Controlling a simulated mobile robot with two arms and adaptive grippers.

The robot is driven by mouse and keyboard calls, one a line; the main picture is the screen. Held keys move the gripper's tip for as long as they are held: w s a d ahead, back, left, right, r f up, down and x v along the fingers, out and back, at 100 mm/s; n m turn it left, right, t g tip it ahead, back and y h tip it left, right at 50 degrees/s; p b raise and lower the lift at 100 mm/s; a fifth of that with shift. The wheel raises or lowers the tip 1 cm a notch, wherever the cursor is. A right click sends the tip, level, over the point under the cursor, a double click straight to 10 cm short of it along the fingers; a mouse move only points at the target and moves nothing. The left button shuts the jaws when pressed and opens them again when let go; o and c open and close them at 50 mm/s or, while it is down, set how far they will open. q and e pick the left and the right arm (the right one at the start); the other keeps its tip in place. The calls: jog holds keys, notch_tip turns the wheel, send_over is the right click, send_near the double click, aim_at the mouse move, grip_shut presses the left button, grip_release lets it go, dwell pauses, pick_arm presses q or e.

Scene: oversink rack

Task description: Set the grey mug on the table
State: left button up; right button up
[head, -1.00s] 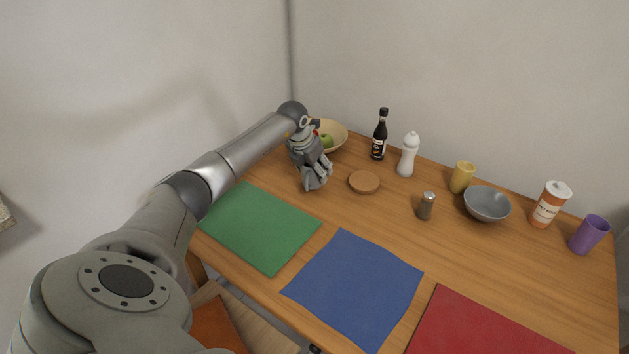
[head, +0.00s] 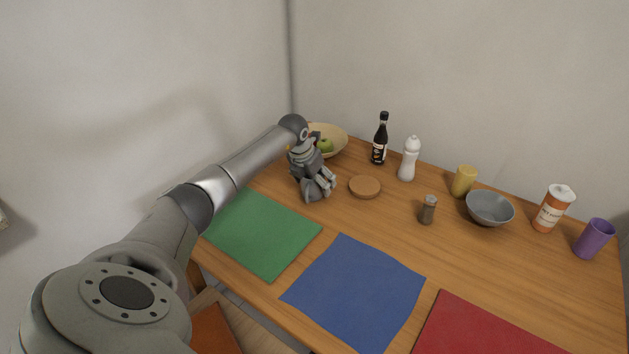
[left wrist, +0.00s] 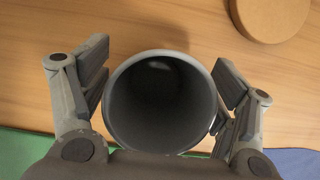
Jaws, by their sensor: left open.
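The grey mug (left wrist: 160,103) shows in the left wrist view with its round mouth facing the camera. It looks empty and appears to stand on the wooden table (left wrist: 180,18). My left gripper (left wrist: 166,100) is open, with one finger on each side of the mug. The right-hand finger is very close to the mug's wall; I cannot tell whether it touches. In the head view my left gripper (head: 318,188) is low over the table's far left part, and I cannot make out the mug apart from it. My right gripper is not in view.
A fruit bowl (head: 337,143) stands just behind the gripper. A round cork trivet (head: 365,187) lies to its right, a green mat (head: 262,232) in front. A dark bottle (head: 380,140) and white shaker (head: 409,160) stand behind the trivet. The table between trivet and blue mat (head: 355,290) is clear.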

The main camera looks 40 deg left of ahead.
pick_arm(q)
jog(key=shift+s+r, duration=0.15)
jog(key=shift+r, duration=0.4)
jog(key=v, duration=1.1)
